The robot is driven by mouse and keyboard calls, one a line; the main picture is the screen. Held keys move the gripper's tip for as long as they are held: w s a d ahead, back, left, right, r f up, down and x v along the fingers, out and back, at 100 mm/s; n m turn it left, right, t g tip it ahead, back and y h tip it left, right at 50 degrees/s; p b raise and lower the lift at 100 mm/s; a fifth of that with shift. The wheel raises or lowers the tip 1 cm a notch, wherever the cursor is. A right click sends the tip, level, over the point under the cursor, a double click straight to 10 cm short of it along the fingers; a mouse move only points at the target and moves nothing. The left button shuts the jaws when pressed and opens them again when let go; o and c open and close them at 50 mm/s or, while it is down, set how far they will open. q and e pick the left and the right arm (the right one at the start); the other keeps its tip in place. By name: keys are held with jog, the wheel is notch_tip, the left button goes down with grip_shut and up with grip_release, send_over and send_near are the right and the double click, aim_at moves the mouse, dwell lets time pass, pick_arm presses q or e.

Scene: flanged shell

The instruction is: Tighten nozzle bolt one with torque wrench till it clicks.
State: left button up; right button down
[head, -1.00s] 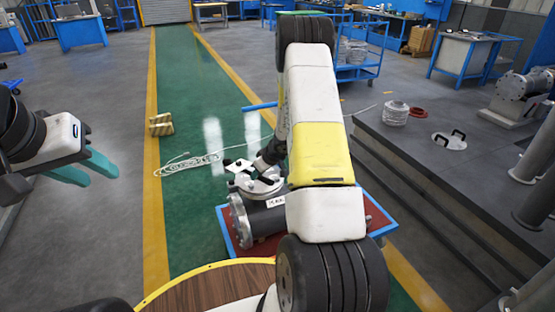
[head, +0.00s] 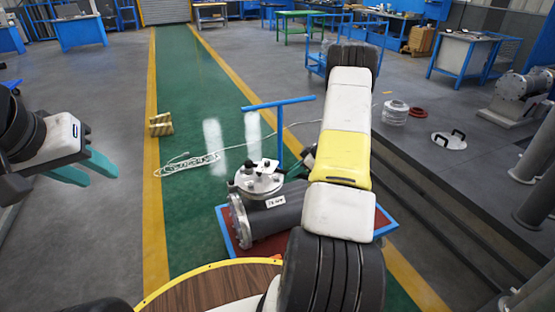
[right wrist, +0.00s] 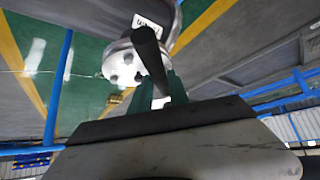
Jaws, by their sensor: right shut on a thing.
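The flanged shell (head: 278,220) is a grey cylinder with a white label, lying on a red and blue trolley (head: 385,222). Its upright nozzle flange (head: 258,182) faces up, with small dark and light parts on top. A flange with round bolt spots (right wrist: 122,66) also shows in the right wrist view. My right gripper (right wrist: 159,88) is shut on a dark rod (right wrist: 148,46), seemingly the torque wrench; its far end is not clear. In the head view my arm mostly hides this gripper, just right of the nozzle. My left gripper (head: 103,175) is open and empty at the left, far from the shell.
The trolley's blue T-shaped handle (head: 279,135) stands behind the nozzle, close to my right arm. A grey raised platform (head: 430,175) is at the right.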

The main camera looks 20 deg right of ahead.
jog(key=shift+f, duration=2.5)
jog(key=shift+d+f, duration=0.1)
jog(key=shift+f, duration=1.3)
jog(key=shift+s+a, duration=0.15)
jog(key=shift+a, duration=0.05)
jog(key=s+a+m+t+h, duration=0.2)
jog(key=s+a+m+h, duration=0.2)
jog(key=a, duration=0.7)
jog(key=s+m, duration=0.2)
jog(key=m, duration=0.2)
jog(key=shift+a+t+h, duration=0.25)
jog(key=shift+t+h, duration=0.15)
dwell(0.7)
jog(key=shift+s+d+f, duration=0.1)
jog(key=shift+d, duration=0.05)
jog(key=shift+d+n+y, duration=0.4)
jog(key=shift+d+n, duration=0.1)
jog(key=shift+d, duration=0.3)
